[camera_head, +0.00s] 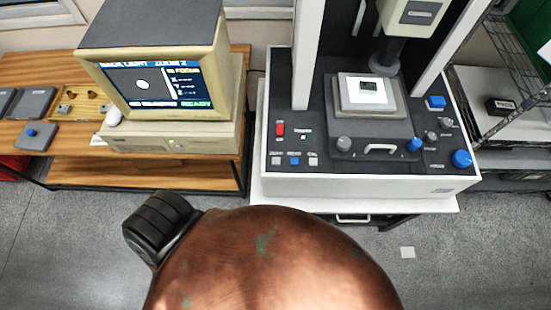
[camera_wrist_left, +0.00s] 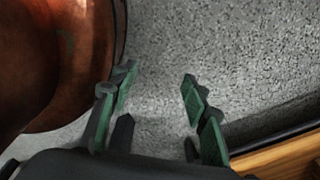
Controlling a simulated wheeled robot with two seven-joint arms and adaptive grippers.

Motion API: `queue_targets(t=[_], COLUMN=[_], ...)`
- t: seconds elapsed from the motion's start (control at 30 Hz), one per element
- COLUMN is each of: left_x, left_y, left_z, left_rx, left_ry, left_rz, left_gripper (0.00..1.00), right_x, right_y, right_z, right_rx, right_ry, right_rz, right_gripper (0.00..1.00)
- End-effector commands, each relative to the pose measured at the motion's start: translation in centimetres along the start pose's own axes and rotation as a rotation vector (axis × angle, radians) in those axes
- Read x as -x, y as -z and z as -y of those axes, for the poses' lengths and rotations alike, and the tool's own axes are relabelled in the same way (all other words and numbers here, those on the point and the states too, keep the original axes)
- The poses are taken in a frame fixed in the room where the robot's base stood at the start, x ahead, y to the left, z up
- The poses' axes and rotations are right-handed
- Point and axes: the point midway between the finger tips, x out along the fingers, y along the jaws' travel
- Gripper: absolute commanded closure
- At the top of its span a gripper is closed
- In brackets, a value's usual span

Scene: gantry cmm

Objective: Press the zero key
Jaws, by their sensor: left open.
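The measuring machine (camera_head: 370,178) stands at right of centre in the head view, with a dark control panel along its front. On the panel's left are a red switch (camera_head: 280,129) and a row of small keys: a grey one (camera_head: 278,160), a blue one (camera_head: 294,161) and a pale one (camera_head: 313,161). Their labels are too small to read, so I cannot tell which is the zero key. My left gripper (camera_wrist_left: 159,78) is open and empty in the left wrist view, above the grey floor. No gripper shows in the head view.
A monitor (camera_head: 215,65) with a lit screen stands on a wooden bench (camera_head: 190,171) at left. Blue knobs (camera_head: 461,158) sit on the machine's right side. A wire rack (camera_head: 510,75) stands far right. Wood shows at the wrist view's lower right (camera_wrist_left: 280,160).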

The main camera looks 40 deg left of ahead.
Motion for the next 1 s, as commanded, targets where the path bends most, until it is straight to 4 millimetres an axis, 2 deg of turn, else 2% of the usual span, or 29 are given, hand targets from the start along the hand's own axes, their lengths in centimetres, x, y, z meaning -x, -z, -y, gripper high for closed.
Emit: queue_targets(t=[0.07, 0.57, 1.0], left_x=[0.00, 0.00, 0.00], left_y=[-0.01, -0.01, 0.00], left_z=[0.01, 0.02, 0.02], left_rx=[0.000, 0.000, 0.000], left_ry=[0.000, 0.000, 0.000], left_rz=[0.000, 0.000, 0.000], left_gripper=[0.64, 0.99, 1.00], right_x=[0.00, 0.00, 0.00], right_y=[-0.01, -0.03, -0.04], right_z=[0.00, -0.01, -0.02], right_rx=[0.000, 0.000, 0.000], right_ry=[0.000, 0.000, 0.000], right_rz=[0.000, 0.001, 0.001], right_gripper=[0.58, 0.58, 0.58])
